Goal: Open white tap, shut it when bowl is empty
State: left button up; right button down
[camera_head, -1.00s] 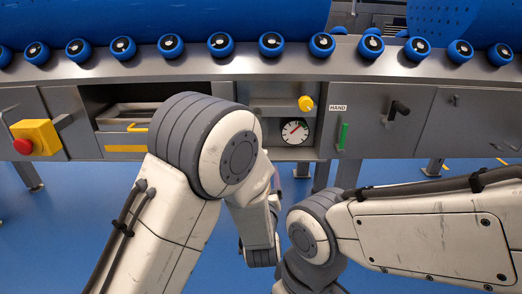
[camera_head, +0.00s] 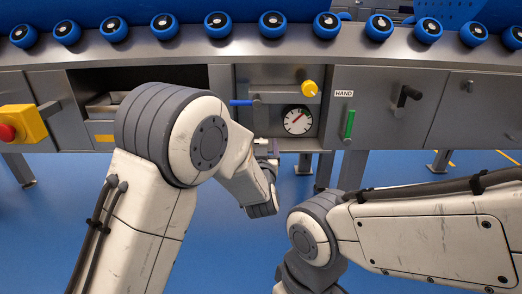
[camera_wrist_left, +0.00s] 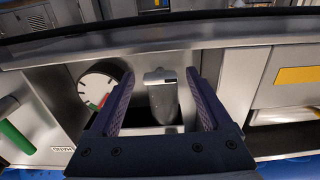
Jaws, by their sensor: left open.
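My left gripper (camera_wrist_left: 160,75) is open in the left wrist view. Its two dark fingers stand on either side of a pale grey, T-topped fitting (camera_wrist_left: 163,102), which may be the white tap. I cannot tell if the fingers touch it. In the head view my left arm reaches to the machine front, and its wrist hides most of the gripper. A blue lever (camera_head: 241,102) sticks out left of a round gauge (camera_head: 297,121). The gauge also shows in the left wrist view (camera_wrist_left: 97,84). No bowl is recognisable. My right gripper is out of view.
A yellow knob (camera_head: 309,88) sits above the gauge. A green handle (camera_head: 349,124) and a black handle (camera_head: 406,97) are to its right. A yellow box with a red button (camera_head: 20,124) is at the left. Blue rollers line the upper ledge (camera_head: 300,47).

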pick_arm(q)
jog(key=shift+w, duration=0.1)
grip_shut()
jog(key=shift+r+m+p, duration=0.2)
jog(key=shift+m+p, duration=0.3)
jog(key=shift+p, duration=0.45)
jog(key=m+p, duration=0.3)
jog(key=shift+p, duration=0.4)
jog(key=shift+f+m+p, duration=0.15)
jog(key=shift+m+p, duration=1.35)
jog(key=shift+p, duration=0.1)
grip_release()
jog(key=shift+f, duration=0.1)
